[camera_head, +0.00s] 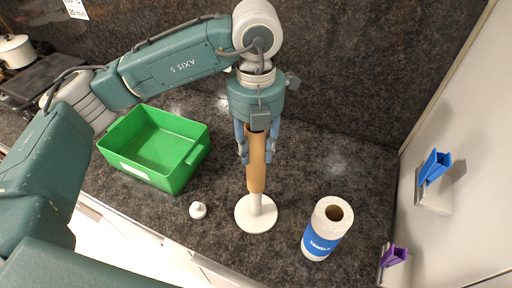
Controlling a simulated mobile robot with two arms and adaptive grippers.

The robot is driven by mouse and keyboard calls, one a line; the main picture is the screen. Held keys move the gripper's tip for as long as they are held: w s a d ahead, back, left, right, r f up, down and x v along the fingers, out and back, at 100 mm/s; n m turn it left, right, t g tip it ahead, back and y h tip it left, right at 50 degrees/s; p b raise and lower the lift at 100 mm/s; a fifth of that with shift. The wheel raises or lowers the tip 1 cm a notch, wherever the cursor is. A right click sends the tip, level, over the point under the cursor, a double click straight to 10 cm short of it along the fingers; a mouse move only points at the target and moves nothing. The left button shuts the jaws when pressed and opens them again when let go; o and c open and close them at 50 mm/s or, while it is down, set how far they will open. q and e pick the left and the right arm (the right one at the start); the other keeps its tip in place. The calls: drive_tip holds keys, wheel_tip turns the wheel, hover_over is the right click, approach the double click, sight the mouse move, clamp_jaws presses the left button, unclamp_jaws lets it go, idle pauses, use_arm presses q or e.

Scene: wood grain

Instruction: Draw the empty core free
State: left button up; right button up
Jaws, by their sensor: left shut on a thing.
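The empty core (257,170) is a brown cardboard tube. It stands upright around the post of a white holder with a round base (257,214). White post shows between the core's lower end and the base. My left gripper (257,150) comes from above and is shut on the upper part of the core, a blue finger on each side. My right gripper is not in view. A full paper towel roll (332,217) with a blue label stands on the counter to the right of the holder.
An empty green bin (192,176) stands on the dark counter to the left. A small white knob-like piece (198,210) lies between bin and holder. Blue (434,166) and purple (394,256) clips are on the right wall. A pot (14,48) is at far left.

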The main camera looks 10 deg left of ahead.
sight(256, 139)
use_arm(q)
drive_tip(key=shift+r, duration=2.95)
drive_tip(key=shift+r+p, duration=0.3)
drive_tip(key=shift+r, duration=1.2)
drive_tip(key=shift+r, duration=0.35)
